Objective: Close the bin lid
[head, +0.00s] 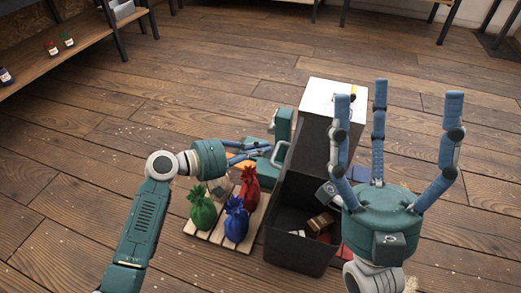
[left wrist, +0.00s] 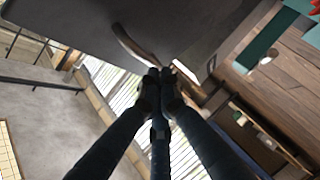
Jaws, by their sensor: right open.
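The dark grey bin (head: 295,252) stands open-topped on the floor, with brown and light items inside. A dark panel (head: 316,148), apparently its lid, stands raised at the back of the bin. A curved handle shows on a dark surface, probably this lid (left wrist: 90,25), in the left wrist view, just past my fingertips. My left gripper (head: 262,150) is left of the raised panel; in the left wrist view its fingers (left wrist: 160,78) are drawn together, with nothing visible between them. My right gripper (head: 396,98) is open and empty, fingers pointing up, in front of the bin's right side.
A white-topped box (head: 322,97) stands behind the panel. A shelf (head: 70,55) with small jars is at far left.

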